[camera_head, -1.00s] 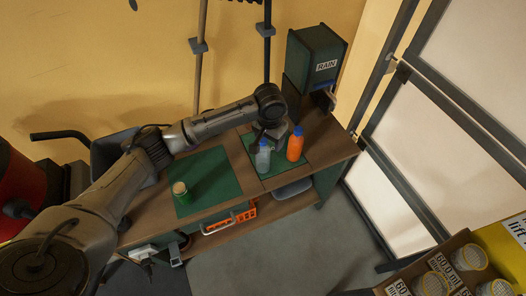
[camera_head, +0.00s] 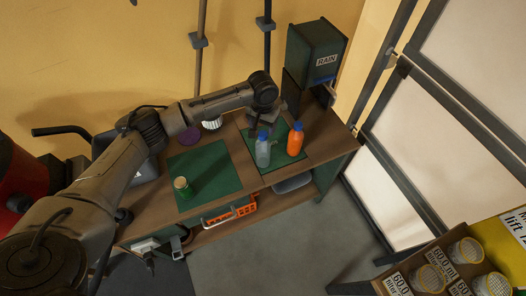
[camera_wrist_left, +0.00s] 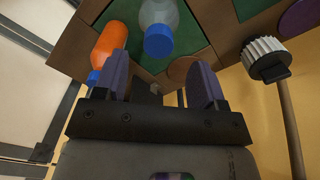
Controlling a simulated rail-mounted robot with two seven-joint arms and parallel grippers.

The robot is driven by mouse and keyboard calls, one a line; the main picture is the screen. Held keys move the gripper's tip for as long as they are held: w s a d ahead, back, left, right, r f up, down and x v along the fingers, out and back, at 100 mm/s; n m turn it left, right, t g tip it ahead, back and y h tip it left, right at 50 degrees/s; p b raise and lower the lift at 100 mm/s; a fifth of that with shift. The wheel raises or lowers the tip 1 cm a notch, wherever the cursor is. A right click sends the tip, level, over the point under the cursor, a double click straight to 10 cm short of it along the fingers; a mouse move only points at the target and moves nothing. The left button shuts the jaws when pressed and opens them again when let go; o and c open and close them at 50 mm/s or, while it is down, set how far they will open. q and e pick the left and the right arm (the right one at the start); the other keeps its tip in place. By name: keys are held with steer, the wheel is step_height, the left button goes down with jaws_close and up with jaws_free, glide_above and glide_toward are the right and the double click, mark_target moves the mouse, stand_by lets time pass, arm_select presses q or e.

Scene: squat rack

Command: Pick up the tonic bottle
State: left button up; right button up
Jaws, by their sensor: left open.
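Two bottles stand upright on the right green mat of the bench: a clear bottle with a blue cap (camera_head: 263,153) and an orange bottle with a blue cap (camera_head: 295,141). I cannot read a label saying which is the tonic. My left gripper (camera_head: 263,126) is just behind the clear bottle in the head view. In the left wrist view, the open, empty fingers (camera_wrist_left: 160,86) point toward the clear bottle (camera_wrist_left: 159,20), whose cap lies ahead of the gap. The orange bottle (camera_wrist_left: 106,48) is partly hidden by the left-hand finger. My right gripper is not in view.
The left mat is mostly clear.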

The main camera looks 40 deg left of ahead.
mark_target(263, 134)
arm_select(q)
steer(key=shift+f, duration=2.65)
steer(key=shift+d, duration=0.1)
steer(key=shift+c, duration=0.4)
jaws_close()
steer(key=shift+r, duration=0.1)
